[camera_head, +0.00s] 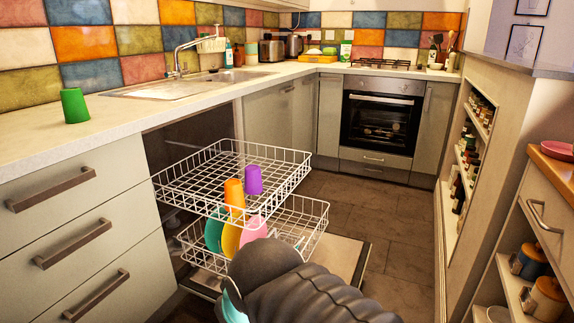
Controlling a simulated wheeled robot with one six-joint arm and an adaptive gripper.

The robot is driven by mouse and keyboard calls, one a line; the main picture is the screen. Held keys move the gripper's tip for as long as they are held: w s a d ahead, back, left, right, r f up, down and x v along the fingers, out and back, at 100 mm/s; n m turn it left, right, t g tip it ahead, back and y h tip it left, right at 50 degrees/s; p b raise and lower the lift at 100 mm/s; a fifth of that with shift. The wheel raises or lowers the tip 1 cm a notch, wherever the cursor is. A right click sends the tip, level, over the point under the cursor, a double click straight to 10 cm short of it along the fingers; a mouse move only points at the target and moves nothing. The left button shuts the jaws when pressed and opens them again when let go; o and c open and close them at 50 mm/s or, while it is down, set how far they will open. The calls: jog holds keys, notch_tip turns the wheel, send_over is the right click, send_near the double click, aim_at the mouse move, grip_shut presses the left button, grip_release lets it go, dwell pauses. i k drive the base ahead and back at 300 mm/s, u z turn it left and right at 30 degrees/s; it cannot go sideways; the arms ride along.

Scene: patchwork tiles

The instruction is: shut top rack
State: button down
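The top rack (292,163) is a white wire basket pulled well out of the dark dishwasher opening (190,135) under the counter. An orange cup (234,190) and a purple cup (253,180) show at its near right part. The lower rack (318,222) is also pulled out beneath it, with green (214,232), yellow (231,240) and pink (253,230) dishes. My dark arm covers the bottom centre, in front of part of the lower rack and door. My gripper's fingers do not show, so whether they touch a rack cannot be told.
The open dishwasher door (345,262) lies low over the floor. Drawers with long handles (75,243) stand at left, with a green cup (74,105) on the counter above. The tiled floor (400,225) toward the oven (380,120) is clear. Shelves line the right.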

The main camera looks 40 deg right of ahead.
aim_at(264, 203)
jog(key=i, duration=0.9)
jog(key=z, duration=1.85)
